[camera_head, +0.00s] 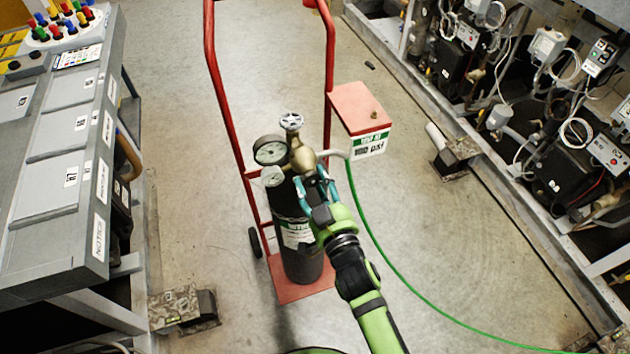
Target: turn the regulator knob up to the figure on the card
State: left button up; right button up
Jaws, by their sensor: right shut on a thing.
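A dark gas cylinder (304,266) stands upright on a red hand truck. On its top sit a brass regulator (301,157), a large round gauge (270,150) and a smaller gauge (272,176). The gauge readings are too small to make out. My right gripper (316,187) is shut on the regulator knob, just below the brass body; its fingers hide the knob. A white card (369,146) with a green band hangs on the front of a red-topped box; it ends in "psi", but its figure is not clearly legible. My left gripper is not in view.
A silvery handwheel valve (291,121) tops the cylinder. The red hand truck (216,92) frames it. A green hose (384,258) runs from the regulator across the floor to the right. A grey console (62,150) stands left, the compressor rack (495,160) right.

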jog(key=shift+w+r, duration=0.1)
jog(key=shift+r, duration=0.25)
jog(key=o, duration=1.1)
jog(key=shift+o, duration=0.2)
jog(key=shift+f, duration=0.1)
jog(key=shift+s+f, duration=0.1)
jog(key=shift+s, duration=0.1)
jog(key=v, duration=1.1)
jog(key=shift+s, duration=0.35)
jog(key=shift+d, duration=0.1)
